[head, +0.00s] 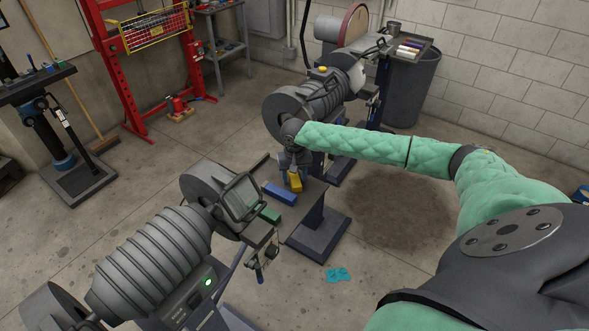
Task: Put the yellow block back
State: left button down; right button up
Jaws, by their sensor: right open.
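The yellow block (295,182) shows near the centre of the head view, just below my right gripper (293,168). My right arm, in a green quilted cover, reaches in from the right. The right gripper is open and pointing down. It is small here, and I cannot tell whether its fingers stand around the block or just above it. A blue block (280,193) lies to the left of the yellow one. A green block (269,214) lies nearer, partly hidden by the grey machine. My left gripper is out of view.
A large ribbed grey machine (152,258) with a green light stands at lower left. A similar machine (318,98) stands behind my right gripper. A dark stand (319,232) is right of the blocks. A teal rag (338,274) lies on the floor. A grey bin (414,90) stands behind.

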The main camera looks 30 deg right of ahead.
aim_at(295, 177)
jog(key=shift+r, duration=0.3)
pick_arm(q)
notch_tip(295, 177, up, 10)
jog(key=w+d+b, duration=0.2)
jog(key=b, duration=0.1)
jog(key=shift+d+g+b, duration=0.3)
jog(key=shift+b, duration=0.1)
pick_arm(e)
notch_tip(295, 177, up, 11)
jog(key=shift+r, duration=0.2)
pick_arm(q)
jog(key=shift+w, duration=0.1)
